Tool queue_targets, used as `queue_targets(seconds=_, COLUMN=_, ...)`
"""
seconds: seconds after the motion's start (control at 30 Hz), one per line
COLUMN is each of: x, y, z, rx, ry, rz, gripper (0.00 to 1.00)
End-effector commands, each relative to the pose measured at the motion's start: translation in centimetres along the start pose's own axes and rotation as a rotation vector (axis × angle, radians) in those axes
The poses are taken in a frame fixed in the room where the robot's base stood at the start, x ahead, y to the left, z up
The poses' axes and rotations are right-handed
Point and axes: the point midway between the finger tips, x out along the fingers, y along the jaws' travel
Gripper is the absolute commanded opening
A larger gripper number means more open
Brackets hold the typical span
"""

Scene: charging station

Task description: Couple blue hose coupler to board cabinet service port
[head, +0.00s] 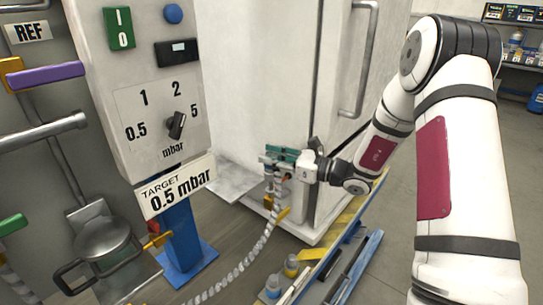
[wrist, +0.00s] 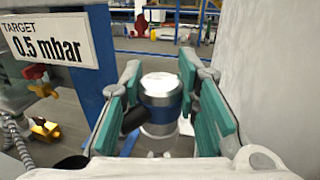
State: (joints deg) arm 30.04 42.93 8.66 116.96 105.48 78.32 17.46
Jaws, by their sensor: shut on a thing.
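My gripper (head: 282,158) is in front of the lower part of the white cabinet (head: 255,80). In the wrist view its teal finger pads (wrist: 165,100) stand on both sides of the blue hose coupler (wrist: 161,97), a silver cylinder with a blue band, and the gripper is shut on it. In the head view, the ribbed grey hose (head: 262,243) hangs from the gripper and curves down to the floor at the left. The coupler is mostly hidden there by the fingers. I cannot make out the service port in either view.
A control panel with a mbar dial (head: 176,125) and a "TARGET 0.5 mbar" sign (head: 175,187) stands left, on a blue post (head: 180,228). A yellow-edged low rack (head: 345,225) with bottles (head: 291,265) lies below my arm. A long handle (head: 360,60) sticks out from the cabinet.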

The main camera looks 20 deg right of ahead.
Motion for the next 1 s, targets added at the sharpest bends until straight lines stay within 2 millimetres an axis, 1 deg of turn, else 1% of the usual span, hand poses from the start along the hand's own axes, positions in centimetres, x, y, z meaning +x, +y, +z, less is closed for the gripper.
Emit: queue_targets(seconds=1.0, x=0.0, y=0.0, z=-2.3, rx=0.0, ry=-0.001, rz=0.0, gripper=0.0)
